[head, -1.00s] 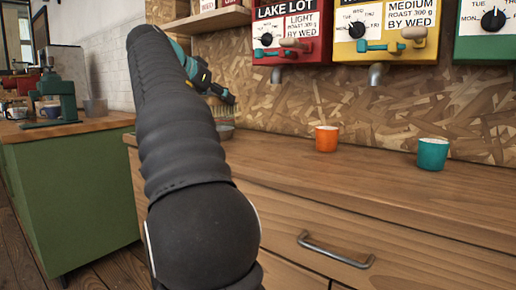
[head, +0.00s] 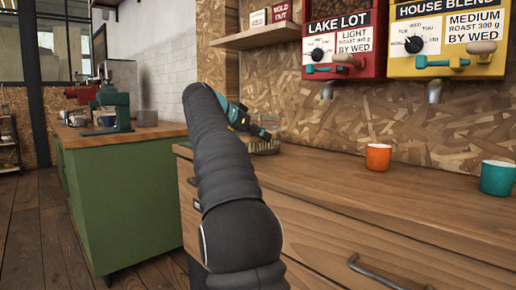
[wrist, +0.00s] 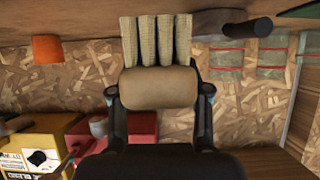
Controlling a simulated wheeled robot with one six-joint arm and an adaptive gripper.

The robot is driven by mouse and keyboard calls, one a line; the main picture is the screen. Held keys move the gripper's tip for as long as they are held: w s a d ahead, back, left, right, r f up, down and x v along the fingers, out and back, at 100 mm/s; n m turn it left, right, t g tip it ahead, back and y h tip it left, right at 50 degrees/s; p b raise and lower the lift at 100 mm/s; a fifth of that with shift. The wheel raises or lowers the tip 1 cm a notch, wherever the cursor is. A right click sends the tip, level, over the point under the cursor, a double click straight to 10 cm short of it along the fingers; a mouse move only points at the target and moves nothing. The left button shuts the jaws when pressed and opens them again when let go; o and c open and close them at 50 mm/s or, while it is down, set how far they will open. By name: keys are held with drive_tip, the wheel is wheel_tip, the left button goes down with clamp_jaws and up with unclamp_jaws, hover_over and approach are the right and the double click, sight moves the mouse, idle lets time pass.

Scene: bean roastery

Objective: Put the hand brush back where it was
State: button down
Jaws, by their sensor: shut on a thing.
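The hand brush shows in the wrist view as a tan rounded block (wrist: 160,88) with several pale bristle tufts (wrist: 158,40) pointing toward the counter. My gripper (wrist: 160,95) is shut on the block, one finger on each side. In the head view my gripper (head: 262,132) is over the far left part of the wooden counter (head: 330,180), close to the wall. The brush is mostly hidden there behind the arm and gripper. I cannot tell whether the bristles touch the counter.
An orange cup (head: 378,157) and a teal cup (head: 497,177) stand on the counter to the right. Red (head: 343,40) and yellow (head: 447,42) dispensers hang above. A dark cylinder (wrist: 247,28) is near the brush. A green cabinet (head: 130,200) stands left, across a floor gap.

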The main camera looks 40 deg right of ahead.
sight(258, 147)
drive_tip(key=shift+f+b, duration=0.8)
drive_tip(key=shift+f, duration=1.15)
drive_tip(key=shift+f, duration=0.1)
drive_tip(key=c, duration=0.5)
unclamp_jaws()
drive_tip(key=shift+c, duration=0.2)
drive_tip(key=shift+r, duration=0.2)
drive_tip(key=p+v, duration=0.1)
drive_tip(key=v, duration=1)
drive_tip(key=shift+a+r, duration=0.15)
drive_tip(key=shift+a, duration=0.3)
